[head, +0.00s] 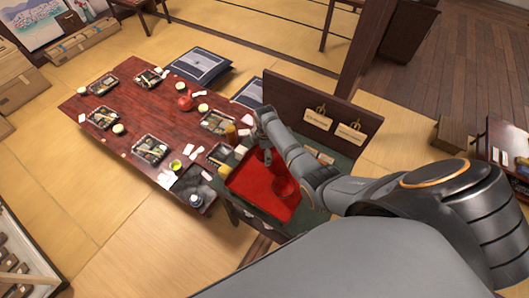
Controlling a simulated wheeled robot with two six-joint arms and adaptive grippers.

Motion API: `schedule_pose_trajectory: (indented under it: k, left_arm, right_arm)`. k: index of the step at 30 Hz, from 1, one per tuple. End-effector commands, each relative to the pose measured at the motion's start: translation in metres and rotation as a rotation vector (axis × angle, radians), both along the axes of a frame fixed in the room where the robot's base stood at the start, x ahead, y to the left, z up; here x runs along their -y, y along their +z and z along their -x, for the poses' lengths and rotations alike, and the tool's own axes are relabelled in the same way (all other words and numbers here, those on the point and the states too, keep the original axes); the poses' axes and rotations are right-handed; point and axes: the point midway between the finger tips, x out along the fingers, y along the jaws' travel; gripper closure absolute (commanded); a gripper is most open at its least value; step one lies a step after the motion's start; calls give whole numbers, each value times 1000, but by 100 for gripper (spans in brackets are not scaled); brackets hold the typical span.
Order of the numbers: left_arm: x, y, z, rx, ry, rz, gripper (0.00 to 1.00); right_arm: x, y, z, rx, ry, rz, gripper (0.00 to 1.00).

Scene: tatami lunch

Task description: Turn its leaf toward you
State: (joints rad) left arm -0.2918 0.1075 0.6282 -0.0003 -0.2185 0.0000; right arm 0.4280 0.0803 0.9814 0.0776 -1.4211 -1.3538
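A small round red object (184,103) sits on the low red-brown table (130,135), among the lunch boxes. It is too small here to make out any leaf or which way one points. My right arm comes in from the right, and its gripper (267,157) hangs over the red tray (240,183), well to the right of and nearer than the round object. I cannot tell whether its fingers are open or shut, and no held object shows. A round red shape (284,188) lies at the tray's right side, partly beside my arm. My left gripper is not in view.
The tray lies on a dark green stand (315,220) with an upright wooden panel (300,98) bearing two tags. Several lunch boxes (150,149), small cups and white cards crowd the table. A dark tray (190,184) is at its near corner. Blue cushions (200,66) lie behind.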

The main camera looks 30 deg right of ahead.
Motion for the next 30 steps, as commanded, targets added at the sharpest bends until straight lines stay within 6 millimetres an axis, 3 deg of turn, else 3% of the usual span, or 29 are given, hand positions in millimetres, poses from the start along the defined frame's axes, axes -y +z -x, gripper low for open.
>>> schedule_pose_trajectory:
  k: [1,8,10,18,21,30]
  left_arm:
    - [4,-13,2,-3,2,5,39]
    - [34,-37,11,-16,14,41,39]
    - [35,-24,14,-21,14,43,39]
    - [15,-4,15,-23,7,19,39]
    - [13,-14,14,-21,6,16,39]
    - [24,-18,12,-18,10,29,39]
  right_arm:
    - [1,-7,-1,3,96,2,55]
    - [1,-7,0,-2,529,1,55]
    - [1,4,0,-5,665,0,55]
    - [1,3,0,-7,1184,-1,55]
    - [1,-10,0,-7,1191,-1,55]
    - [1,-16,0,-6,1188,0,55]
